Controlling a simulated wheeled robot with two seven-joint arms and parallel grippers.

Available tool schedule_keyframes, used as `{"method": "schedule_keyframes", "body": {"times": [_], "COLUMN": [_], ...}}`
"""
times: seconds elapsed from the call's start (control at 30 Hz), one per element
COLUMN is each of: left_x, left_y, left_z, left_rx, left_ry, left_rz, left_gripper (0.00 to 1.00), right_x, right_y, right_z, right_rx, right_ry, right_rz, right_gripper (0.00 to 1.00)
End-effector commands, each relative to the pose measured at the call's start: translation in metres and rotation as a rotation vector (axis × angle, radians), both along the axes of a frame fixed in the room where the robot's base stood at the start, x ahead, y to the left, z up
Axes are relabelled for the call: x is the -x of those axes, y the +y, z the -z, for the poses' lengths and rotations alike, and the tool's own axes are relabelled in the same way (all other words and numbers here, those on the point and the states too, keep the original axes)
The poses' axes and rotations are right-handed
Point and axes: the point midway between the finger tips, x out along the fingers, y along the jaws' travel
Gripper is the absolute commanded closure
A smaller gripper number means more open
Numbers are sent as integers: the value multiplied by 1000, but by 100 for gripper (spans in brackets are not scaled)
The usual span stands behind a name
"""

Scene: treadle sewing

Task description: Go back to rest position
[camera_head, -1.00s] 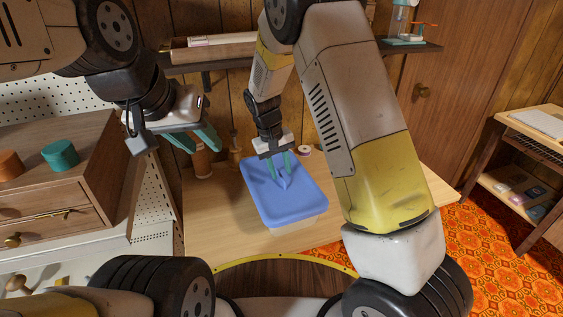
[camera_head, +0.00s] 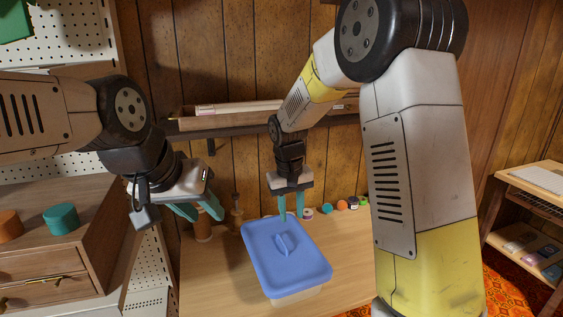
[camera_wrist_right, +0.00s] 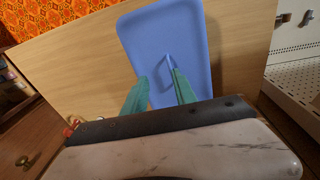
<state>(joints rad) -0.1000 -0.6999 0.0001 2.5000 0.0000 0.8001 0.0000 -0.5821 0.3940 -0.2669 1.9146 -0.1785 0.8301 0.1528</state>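My right gripper (camera_head: 291,206) is above the far edge of a box with a blue lid (camera_head: 286,262) on the wooden table. Its teal fingers are apart with nothing between them, clear of the lid's raised handle (camera_head: 283,244). In the right wrist view, the fingers (camera_wrist_right: 162,88) are spread and the lid (camera_wrist_right: 168,40) lies below them. My left gripper (camera_head: 205,208) is at the left, over the table's left part near the wooden spools; its teal fingers look parted and I see nothing held.
Wooden spools (camera_head: 203,226) stand at the table's back left. Small colored spools (camera_head: 341,205) line the back edge. A shelf (camera_head: 235,129) hangs on the wall. A drawer cabinet (camera_head: 50,262) with orange and teal cylinders stands left. A side table (camera_head: 533,177) stands right.

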Motion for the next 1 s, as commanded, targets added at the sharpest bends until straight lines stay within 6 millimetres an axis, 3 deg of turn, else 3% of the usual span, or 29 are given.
{"method": "schedule_keyframes", "body": {"times": [0.03,0.2,0.5,0.73,1.0], "left_x": [0,0,0,0,0], "left_y": [0,0,0,0,0], "left_z": [0,0,0,0,0], "left_rx": [0,0,0,0,0], "left_ry": [0,0,0,0,0], "left_rz": [0,0,0,0,0], "left_gripper": [64,64,64,64,64], "right_x": [10,50,138,194,213], "right_y": [-13,-48,-96,-113,-117], "right_z": [-21,-74,-134,-147,-147], "right_rx": [-45,-161,-293,-322,-322], "right_ry": [-21,-91,-260,-381,-426], "right_rz": [25,78,153,193,205], "right_gripper": [67,67,67,67,67]}}
